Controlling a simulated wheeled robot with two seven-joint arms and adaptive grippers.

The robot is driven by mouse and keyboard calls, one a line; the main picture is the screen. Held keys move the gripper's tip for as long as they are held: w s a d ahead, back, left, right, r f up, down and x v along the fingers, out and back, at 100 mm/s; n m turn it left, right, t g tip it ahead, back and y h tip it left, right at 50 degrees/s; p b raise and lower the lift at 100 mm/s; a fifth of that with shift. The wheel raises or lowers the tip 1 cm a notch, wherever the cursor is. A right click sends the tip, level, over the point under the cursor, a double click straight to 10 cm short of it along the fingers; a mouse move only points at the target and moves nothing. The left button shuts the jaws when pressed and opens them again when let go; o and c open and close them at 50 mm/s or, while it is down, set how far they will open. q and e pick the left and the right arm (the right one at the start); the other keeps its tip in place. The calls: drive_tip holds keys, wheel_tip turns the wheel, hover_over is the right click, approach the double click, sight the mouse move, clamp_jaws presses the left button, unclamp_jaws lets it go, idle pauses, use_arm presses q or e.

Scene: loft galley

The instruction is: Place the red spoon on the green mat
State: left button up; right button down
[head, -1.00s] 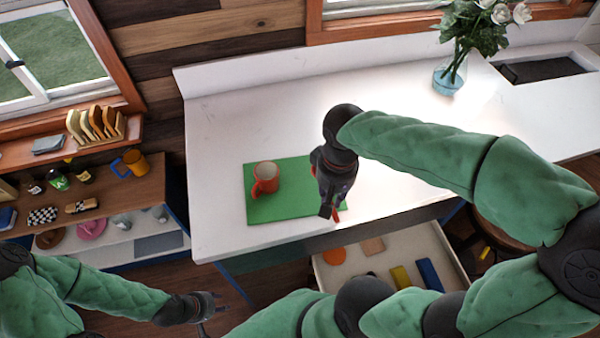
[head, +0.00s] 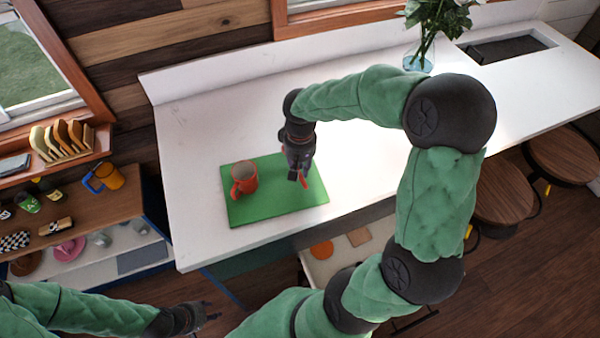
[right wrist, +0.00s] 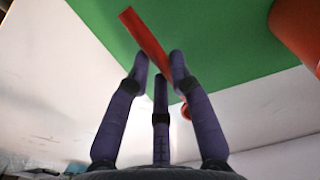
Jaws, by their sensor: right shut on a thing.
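The red spoon (head: 304,182) is held in my right gripper (head: 299,173) over the right part of the green mat (head: 265,212). In the right wrist view the spoon's red handle (right wrist: 146,40) runs between the fingertips of the gripper (right wrist: 160,70), with the mat (right wrist: 220,35) behind it. I cannot tell whether the spoon touches the mat. Most of the spoon is hidden by the gripper in the head view. My left gripper (head: 205,314) is low at the bottom left, away from the counter; its jaw state is unclear.
A red mug (head: 244,178) stands on the mat's left part, left of my right gripper. The white counter (head: 195,150) is clear around the mat. Below its front edge an open drawer (head: 340,262) holds an orange disc (head: 322,249) and a tan square (head: 359,237).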

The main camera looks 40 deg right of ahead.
wheel_tip(320, 180, down, 3)
drive_tip(key=shift+w+f, duration=0.1)
drive_tip(key=shift+f, duration=0.05)
drive_tip(key=shift+f+b, duration=0.1)
drive_tip(key=shift+b, duration=0.2)
drive_tip(key=c, duration=1.1)
unclamp_jaws()
drive_tip(key=shift+r, duration=0.3)
wheel_tip(320, 180, up, 12)
drive_tip(key=p, duration=0.1)
drive_tip(key=shift+f+p, duration=0.15)
drive_tip(key=shift+p, duration=0.25)
